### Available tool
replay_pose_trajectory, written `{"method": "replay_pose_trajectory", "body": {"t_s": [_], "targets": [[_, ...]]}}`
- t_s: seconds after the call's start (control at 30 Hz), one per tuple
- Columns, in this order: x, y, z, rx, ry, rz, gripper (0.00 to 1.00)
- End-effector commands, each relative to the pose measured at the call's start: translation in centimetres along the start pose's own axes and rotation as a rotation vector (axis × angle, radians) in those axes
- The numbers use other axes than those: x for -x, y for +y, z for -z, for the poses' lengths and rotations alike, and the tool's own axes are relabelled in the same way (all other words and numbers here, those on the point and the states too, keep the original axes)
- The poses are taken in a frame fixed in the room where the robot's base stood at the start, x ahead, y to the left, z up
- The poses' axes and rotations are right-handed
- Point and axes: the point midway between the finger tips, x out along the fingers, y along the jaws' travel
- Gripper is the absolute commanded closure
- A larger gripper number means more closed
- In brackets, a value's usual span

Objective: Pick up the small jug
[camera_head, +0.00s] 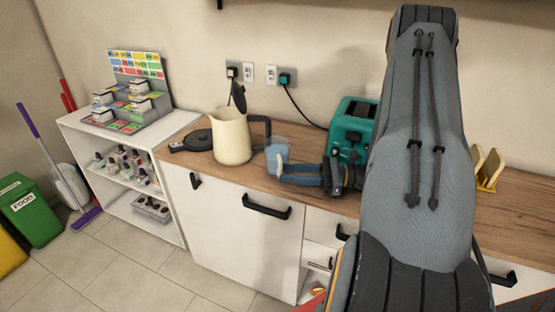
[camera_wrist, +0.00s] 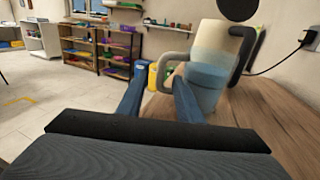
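The small jug (camera_head: 279,150) is pale blue and looks see-through. It stands upright on the wooden counter, right of a cream kettle (camera_head: 231,137). In the wrist view the small jug (camera_wrist: 203,84) is right of centre, with its light grey-beige handle (camera_wrist: 146,27) pointing left. My gripper (camera_head: 277,170) is at the jug's near side, its blue fingers low beside it. In the wrist view my gripper (camera_wrist: 160,76) has its fingers apart, with the lower handle between or just beyond the tips. I cannot tell whether they touch it.
A teal toaster (camera_head: 352,130) stands right of the jug, close to my gripper. The kettle's black lid (camera_head: 238,95) is raised, and its black handle is behind the jug. A black kettle base (camera_head: 198,140) lies to the left. A toast rack (camera_head: 487,168) is far right.

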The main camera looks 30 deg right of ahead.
Motion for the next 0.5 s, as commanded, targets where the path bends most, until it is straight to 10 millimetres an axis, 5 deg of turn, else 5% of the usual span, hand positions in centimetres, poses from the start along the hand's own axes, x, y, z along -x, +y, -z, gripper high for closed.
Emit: {"method": "replay_pose_trajectory", "body": {"t_s": [0.5], "targets": [[-5.8,0.1,-0.1,-0.001,0.001,-0.003,0.67]]}}
